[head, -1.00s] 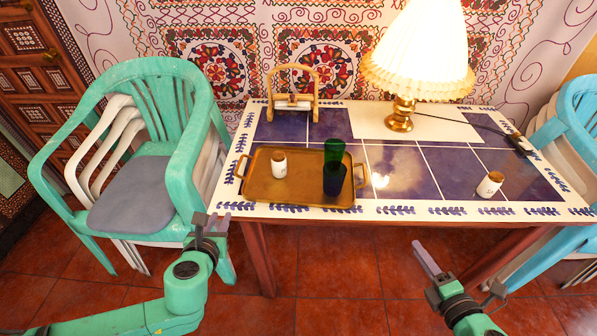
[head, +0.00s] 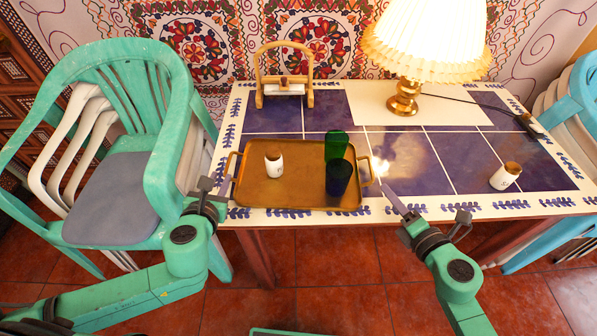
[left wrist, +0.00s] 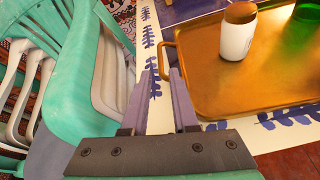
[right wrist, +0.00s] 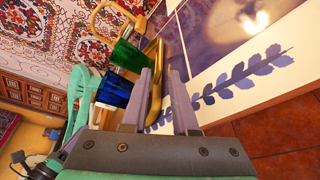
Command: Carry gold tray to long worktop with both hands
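The gold tray (head: 300,165) lies flat on the blue-tiled table. On it stand a white jar (head: 273,164) with a brown top, a green glass (head: 336,145) and a dark blue glass (head: 339,178). My left gripper (head: 223,186) is open beside the tray's left handle; in the left wrist view the handle (left wrist: 167,62) lies just beyond its fingertips (left wrist: 163,72). My right gripper (head: 388,187) is near the right handle; in the right wrist view its fingers (right wrist: 162,73) are apart, with the handle (right wrist: 156,92) seen between them. Contact cannot be told.
The tiled table (head: 440,207) also bears a lamp (head: 404,97), a wooden frame (head: 285,88) and another brown-topped white jar (head: 505,176). A green chair (head: 165,150) stands close by my left arm. I cannot identify a separate long worktop.

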